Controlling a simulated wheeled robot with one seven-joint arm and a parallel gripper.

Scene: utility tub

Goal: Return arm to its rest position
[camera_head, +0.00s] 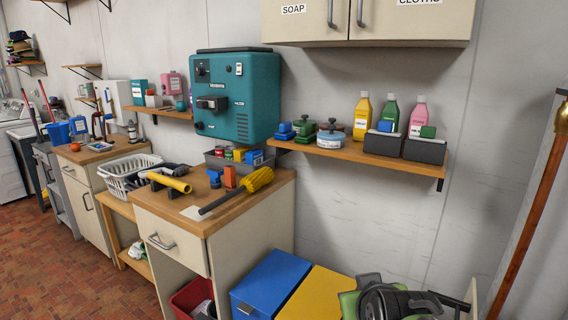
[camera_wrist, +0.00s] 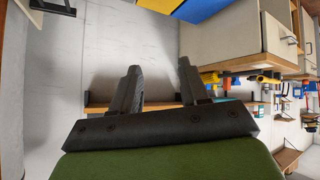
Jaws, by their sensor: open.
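My gripper (camera_wrist: 160,82) shows in the wrist view, which looks upside down. Its two dark fingers stand apart, with nothing held between them. Behind the fingers are the pale wall and a wooden shelf edge. In the head view, green and dark parts of my arm show at the bottom right, in front of the wall and beside the yellow-lidded bin (camera_head: 318,296). The fingertips are hard to make out there.
A wall shelf (camera_head: 350,155) carries bottles and small boxes. A wooden-topped cabinet (camera_head: 215,215) holds a yellow-headed brush (camera_head: 256,180) and other tools. A blue bin (camera_head: 265,284) stands beside it. A wall cupboard (camera_head: 365,28) hangs above. A copper-coloured pole (camera_head: 535,190) is at right.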

